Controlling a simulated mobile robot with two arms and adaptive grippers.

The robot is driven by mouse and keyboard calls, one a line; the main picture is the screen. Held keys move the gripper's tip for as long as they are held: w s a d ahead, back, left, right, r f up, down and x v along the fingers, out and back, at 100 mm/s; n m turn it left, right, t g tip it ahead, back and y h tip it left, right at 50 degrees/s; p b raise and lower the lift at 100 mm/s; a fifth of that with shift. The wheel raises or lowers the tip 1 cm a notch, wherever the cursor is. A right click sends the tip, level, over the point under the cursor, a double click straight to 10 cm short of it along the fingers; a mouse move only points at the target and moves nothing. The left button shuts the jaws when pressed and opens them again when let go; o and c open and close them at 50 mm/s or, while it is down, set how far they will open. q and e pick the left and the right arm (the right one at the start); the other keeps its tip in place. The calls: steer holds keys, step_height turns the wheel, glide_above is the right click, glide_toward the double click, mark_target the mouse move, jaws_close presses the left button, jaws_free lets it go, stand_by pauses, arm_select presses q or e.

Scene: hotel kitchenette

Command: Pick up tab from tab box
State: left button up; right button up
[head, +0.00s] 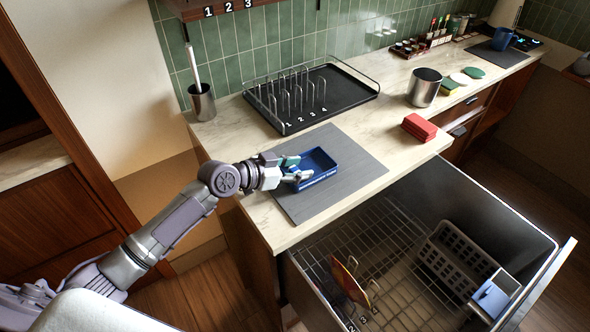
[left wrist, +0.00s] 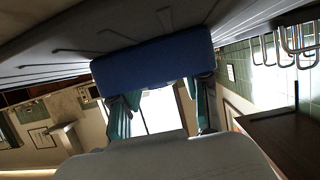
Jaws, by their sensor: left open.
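The blue tab box (head: 320,179) sits open-topped on the grey mat (head: 360,172) on the counter. I cannot make out a tab inside it. My left gripper (head: 295,168) is open at the box's left side, with its fingers at or over the near left rim; whether they touch it is unclear. In the left wrist view, the box's blue wall (left wrist: 150,64) lies just beyond the two teal fingertips (left wrist: 163,108), which are spread apart with nothing seen between them. My right gripper is not in view.
A black dish rack (head: 345,85) stands behind the mat. Red folded cloths (head: 419,128) and a steel pot (head: 424,88) are to the right. Below, an open drawer holds a wire rack, a plate (head: 350,282) and a grey basket (head: 455,262).

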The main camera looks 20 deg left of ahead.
arm_select(q)
steer(key=shift+a, duration=0.1)
steer(key=shift+c, duration=0.9)
steer(key=c, duration=0.5)
steer(key=shift+o, duration=0.2)
